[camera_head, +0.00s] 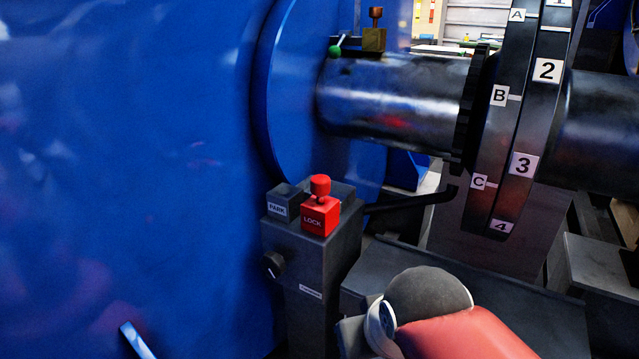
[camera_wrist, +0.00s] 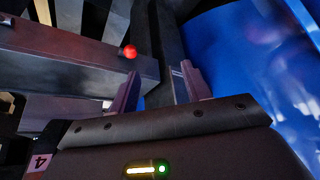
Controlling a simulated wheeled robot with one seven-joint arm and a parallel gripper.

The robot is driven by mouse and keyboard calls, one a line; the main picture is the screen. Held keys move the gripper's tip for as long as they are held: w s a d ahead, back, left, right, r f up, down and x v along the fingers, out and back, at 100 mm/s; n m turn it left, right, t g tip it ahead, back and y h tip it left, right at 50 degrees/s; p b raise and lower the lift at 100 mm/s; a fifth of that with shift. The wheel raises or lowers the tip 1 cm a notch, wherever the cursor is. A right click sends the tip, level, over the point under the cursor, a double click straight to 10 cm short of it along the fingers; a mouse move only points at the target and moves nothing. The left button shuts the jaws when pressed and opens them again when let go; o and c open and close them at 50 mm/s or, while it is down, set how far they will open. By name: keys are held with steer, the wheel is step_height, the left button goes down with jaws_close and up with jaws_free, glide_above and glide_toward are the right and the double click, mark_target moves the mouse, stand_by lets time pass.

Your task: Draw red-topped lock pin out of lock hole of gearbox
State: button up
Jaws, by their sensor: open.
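The red-topped lock pin (camera_head: 320,186) stands upright in the red block marked LOCK (camera_head: 320,217), on top of a dark grey pedestal (camera_head: 310,262) in the head view.
A dark block marked PARK (camera_head: 282,204) sits left of the red block. A bent dark lever (camera_head: 412,201) reaches right from the pedestal. The blue housing (camera_head: 140,150) fills the left. The shaft (camera_head: 400,95) and numbered coupling disc (camera_head: 530,120) stand behind and right.

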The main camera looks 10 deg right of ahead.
steer(key=shift+o, duration=1.1)
steer(key=w+d+r+g+b, duration=0.1)
steer(key=w+r+b, duration=0.2)
steer(key=w+r, duration=1)
steer(key=shift+w+d+r+y, duration=0.3)
steer(key=shift+w, duration=0.85)
step_height(320, 180, up, 4)
steer(key=g+b, duration=0.2)
steer(key=b, duration=0.1)
glide_above(321, 178)
steer(key=s, duration=0.2)
steer(key=shift+t, duration=0.3)
steer(key=b+x, duration=0.2)
steer(key=x, duration=0.5)
steer(key=shift+w+d+f, duration=0.1)
steer(key=shift+w+d, duration=0.05)
steer(key=shift+w, duration=0.1)
steer(key=c, duration=1.1)
steer(key=shift+c, duration=0.2)
steer(key=shift+r, duration=0.25)
